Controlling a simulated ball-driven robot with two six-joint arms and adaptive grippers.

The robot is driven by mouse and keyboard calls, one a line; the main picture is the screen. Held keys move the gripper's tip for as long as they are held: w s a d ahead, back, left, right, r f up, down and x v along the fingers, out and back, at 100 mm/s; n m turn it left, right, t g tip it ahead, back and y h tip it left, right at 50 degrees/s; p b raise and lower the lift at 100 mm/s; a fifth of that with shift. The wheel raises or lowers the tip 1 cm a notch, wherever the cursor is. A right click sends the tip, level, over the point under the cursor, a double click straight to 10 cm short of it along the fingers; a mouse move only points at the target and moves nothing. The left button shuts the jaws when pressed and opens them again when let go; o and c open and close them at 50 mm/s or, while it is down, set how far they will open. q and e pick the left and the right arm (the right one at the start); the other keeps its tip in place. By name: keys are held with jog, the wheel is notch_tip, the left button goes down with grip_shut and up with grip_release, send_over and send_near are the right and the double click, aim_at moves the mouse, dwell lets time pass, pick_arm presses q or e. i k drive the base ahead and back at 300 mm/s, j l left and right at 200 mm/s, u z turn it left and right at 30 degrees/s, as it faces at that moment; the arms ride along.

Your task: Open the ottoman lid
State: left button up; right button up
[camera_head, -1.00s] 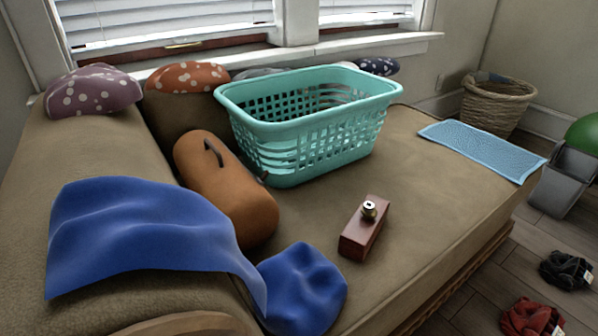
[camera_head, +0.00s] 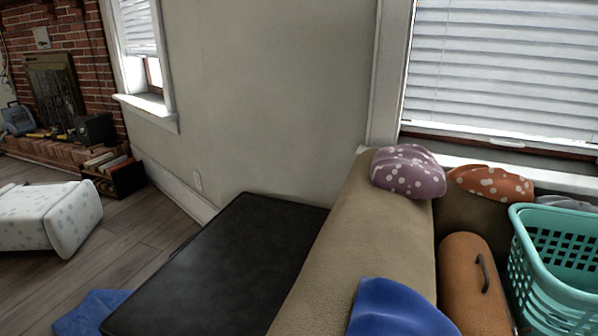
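A low piece with a flat black top (camera_head: 225,270) stands against the left side of the sofa arm, below the wall. It may be the ottoman with its lid shut, but no seam or handle shows. A white, dotted, padded block (camera_head: 50,218) is on the floor at the far left, cut off by the picture edge. I cannot tell for sure which of the two is the ottoman. Neither of my grippers is in view.
The sofa arm (camera_head: 340,225) borders the black top on the right, with a blue cloth (camera_head: 395,310) over it. An orange bolster (camera_head: 472,290) and teal basket (camera_head: 560,280) are on the sofa. A blue cloth (camera_head: 90,315) lies on the floor. Wooden floor (camera_head: 140,240) is clear between.

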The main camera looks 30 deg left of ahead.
aim_at(233, 278)
jog(key=k+j, duration=0.1)
jog(key=k, duration=0.65)
jog(key=k+j+z, duration=0.15)
jog(key=k+j, duration=0.75)
jog(key=j, duration=0.75)
jog(key=k+j+z, duration=0.1)
jog(key=j, duration=1.35)
jog(key=i+j, duration=0.1)
jog(key=j, duration=0.25)
jog(key=i+j, duration=0.15)
jog(key=j, duration=0.25)
jog(key=i+j, duration=0.1)
jog(key=j, duration=0.25)
jog(key=i+j+z, duration=0.1)
jog(key=j, duration=0.3)
jog(key=i+j, duration=0.45)
jog(key=i+j+z, duration=0.1)
jog(key=i+j, duration=0.35)
jog(key=j, duration=0.15)
jog(key=i+j+z, duration=0.1)
jog(key=i+j, duration=0.3)
jog(key=j, duration=0.15)
jog(key=i+j, duration=0.4)
jog(key=j, duration=0.15)
